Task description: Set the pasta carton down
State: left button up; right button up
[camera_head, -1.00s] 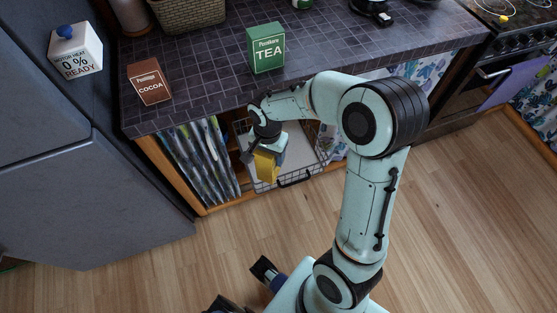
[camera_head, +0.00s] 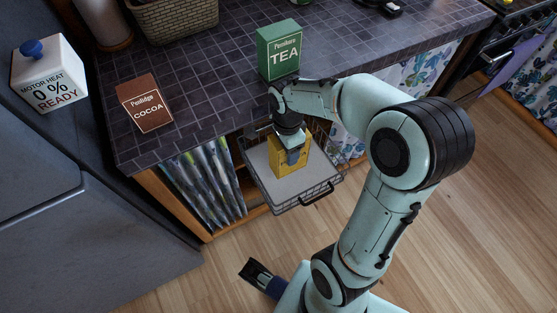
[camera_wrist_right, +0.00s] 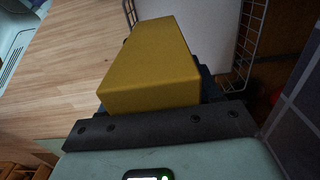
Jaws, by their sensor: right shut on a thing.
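The pasta carton (camera_head: 279,165) is a plain yellow box, seen in the head view over the pulled-out wire basket drawer (camera_head: 322,189). My right gripper (camera_head: 291,157) is shut on it from above. The carton is close to the basket's pale floor; I cannot tell whether it touches. In the right wrist view the carton (camera_wrist_right: 155,72) fills the space beyond the dark gripper bar, and the wire basket (camera_wrist_right: 250,45) shows beside it.
The tiled counter (camera_head: 205,85) overhangs the back of the basket. A green tea box (camera_head: 279,50) and a brown cocoa box (camera_head: 146,104) stand on it. The basket's front floor is bare.

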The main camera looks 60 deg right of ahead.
jog(key=shift+w+f, duration=0.15)
jog(key=shift+f, duration=0.25)
pick_arm(q)
jog(key=w+a+f+t+y+b, duration=0.1)
jog(key=w+a+f+t+b, duration=0.2)
jog(key=w+f+b, duration=0.3)
jog(key=w+a+f, duration=0.1)
jog(key=w, duration=0.2)
jog(key=shift+a+n, duration=0.2)
jog(key=shift+n, duration=0.1)
pick_arm(e)
notch_tip(320, 180, down, 19)
jog(key=shift+s, duration=0.2)
pick_arm(q)
jog(key=shift+y, duration=0.3)
pick_arm(e)
jog(key=shift+f, duration=0.15)
jog(key=shift+f, duration=0.1)
jog(key=o, duration=1.3)
jog(key=shift+c, duration=0.2)
pick_arm(q)
jog(key=shift+w+f, duration=0.1)
jog(key=shift+w, duration=0.05)
